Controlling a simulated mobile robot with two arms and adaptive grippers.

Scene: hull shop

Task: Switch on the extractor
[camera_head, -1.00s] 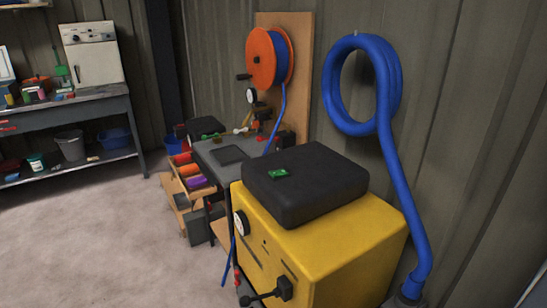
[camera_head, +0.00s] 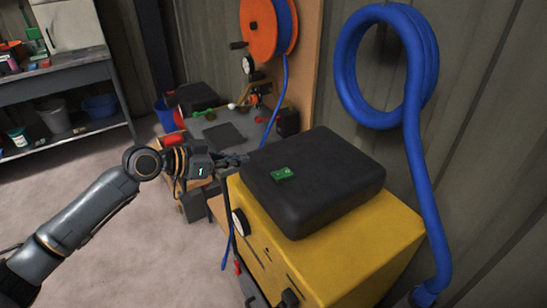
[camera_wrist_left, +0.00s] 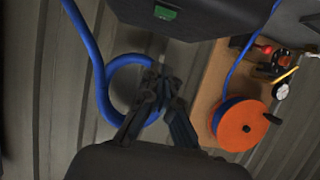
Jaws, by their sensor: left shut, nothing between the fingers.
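A yellow cabinet (camera_head: 360,250) with a flat black box (camera_head: 330,165) on top stands at the right in the head view; it may be the extractor. A small green switch-like part (camera_head: 284,174) sits on the black top, and also shows at the upper edge of the left wrist view (camera_wrist_left: 165,12). A round white dial (camera_head: 240,222) and a black knob or handle (camera_head: 289,299) are on the cabinet's front. My left gripper (camera_head: 240,158) is shut and empty, by the black top's left corner; whether it touches is unclear. In the left wrist view its fingertips (camera_wrist_left: 164,76) are together. My right gripper is not in view.
A thick blue hose (camera_head: 412,130) hangs coiled on the wall behind the cabinet. An orange reel (camera_head: 262,28) is on a wooden board. A cluttered grey bench (camera_head: 215,125) stands behind my gripper. The floor (camera_head: 150,235) at the left is open.

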